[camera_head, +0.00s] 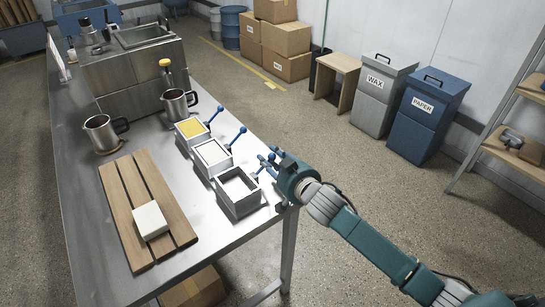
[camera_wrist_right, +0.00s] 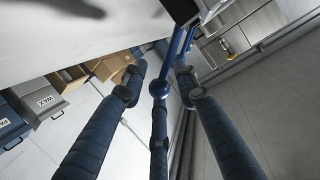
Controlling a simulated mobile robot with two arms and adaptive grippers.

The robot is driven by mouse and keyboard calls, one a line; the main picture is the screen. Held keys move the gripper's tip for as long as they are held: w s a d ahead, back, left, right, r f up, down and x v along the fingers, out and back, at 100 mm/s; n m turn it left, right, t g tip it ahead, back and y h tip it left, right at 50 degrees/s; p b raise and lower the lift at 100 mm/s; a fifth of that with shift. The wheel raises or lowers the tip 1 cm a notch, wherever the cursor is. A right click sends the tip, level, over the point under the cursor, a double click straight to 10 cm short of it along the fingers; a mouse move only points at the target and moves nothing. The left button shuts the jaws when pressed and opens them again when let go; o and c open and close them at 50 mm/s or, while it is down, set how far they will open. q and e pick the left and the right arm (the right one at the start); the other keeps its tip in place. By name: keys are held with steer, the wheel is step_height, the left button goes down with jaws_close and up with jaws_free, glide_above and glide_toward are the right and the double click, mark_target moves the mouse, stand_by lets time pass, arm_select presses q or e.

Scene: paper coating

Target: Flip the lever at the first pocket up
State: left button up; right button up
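Three metal pockets stand in a row along the table's right edge. The nearest pocket (camera_head: 238,190) looks empty, the middle pocket (camera_head: 211,157) has a white fill, and the far pocket (camera_head: 192,130) a yellow one. The middle lever (camera_head: 236,138) and the far lever (camera_head: 214,116) are blue and tilt up to the right. My right gripper (camera_head: 270,165) is beside the nearest pocket and partly covers its lever. In the right wrist view, a blue ball-ended lever (camera_wrist_right: 174,58) lies among the spread fingers; contact cannot be told. My left gripper is not in view.
A slatted wooden board (camera_head: 122,190) carries a white block (camera_head: 150,220). Wax (camera_head: 376,95) and paper (camera_head: 427,115) bins stand along the wall. Floor beyond the table's right edge is open.

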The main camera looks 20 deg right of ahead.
steer(key=shift+r, duration=0.15)
steer(key=shift+d, duration=0.1)
steer(key=v, duration=1.2)
steer(key=shift+f, duration=0.25)
